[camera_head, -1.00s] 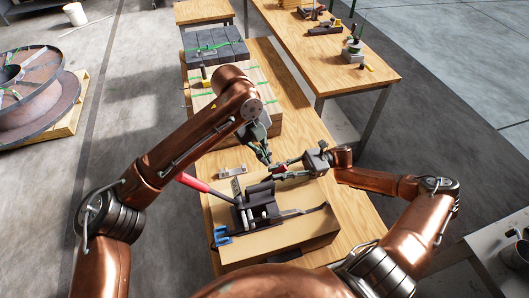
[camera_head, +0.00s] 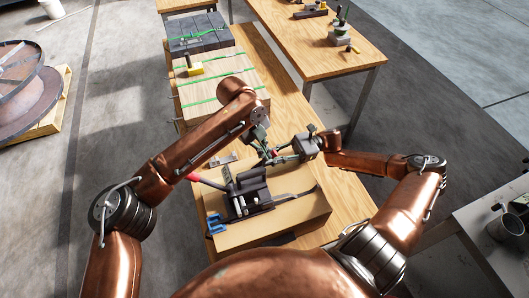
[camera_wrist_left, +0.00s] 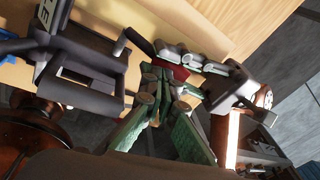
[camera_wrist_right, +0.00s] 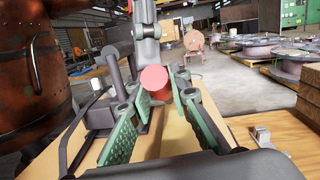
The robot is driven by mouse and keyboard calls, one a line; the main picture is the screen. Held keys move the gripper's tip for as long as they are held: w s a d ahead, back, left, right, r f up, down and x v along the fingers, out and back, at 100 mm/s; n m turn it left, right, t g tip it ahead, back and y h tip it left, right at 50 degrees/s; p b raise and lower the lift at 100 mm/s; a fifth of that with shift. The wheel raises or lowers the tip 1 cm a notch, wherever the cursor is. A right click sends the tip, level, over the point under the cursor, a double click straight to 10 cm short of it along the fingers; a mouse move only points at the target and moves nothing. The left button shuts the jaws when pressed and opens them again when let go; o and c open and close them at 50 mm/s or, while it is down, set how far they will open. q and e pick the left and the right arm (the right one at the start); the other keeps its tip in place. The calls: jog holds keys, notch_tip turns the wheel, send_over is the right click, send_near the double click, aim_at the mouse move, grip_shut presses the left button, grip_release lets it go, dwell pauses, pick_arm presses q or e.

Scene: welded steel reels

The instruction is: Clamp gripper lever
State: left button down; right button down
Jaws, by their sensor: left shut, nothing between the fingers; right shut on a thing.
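A dark steel clamp (camera_head: 245,190) sits on a tan block on the wooden bench in the head view. My right gripper (camera_head: 280,157) is shut on a red grip (camera_wrist_right: 154,80), whose round end shows between the green-padded fingers in the right wrist view. How this grip joins the clamp is hidden. My left gripper (camera_head: 265,153) is shut and empty, its tips close beside the red grip. The left wrist view also shows the red grip (camera_wrist_left: 178,72) and the clamp's dark frame (camera_wrist_left: 88,75).
A wooden box with green straps (camera_head: 215,85) stands behind on the bench. A small metal plate (camera_head: 222,160) lies near the clamp, and a blue piece (camera_head: 215,223) is at its front left. Another bench (camera_head: 310,45) stands at the back right.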

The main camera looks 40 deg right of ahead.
pick_arm(q)
jog(key=shift+s+d+f, duration=0.1)
jog(key=shift+d+f, duration=0.35)
pick_arm(e)
jog(key=shift+r, duration=0.1)
pick_arm(q)
jog(key=shift+f, duration=0.1)
pick_arm(e)
jog(key=c, duration=1.8)
grip_release()
jog(key=shift+o, duration=0.2)
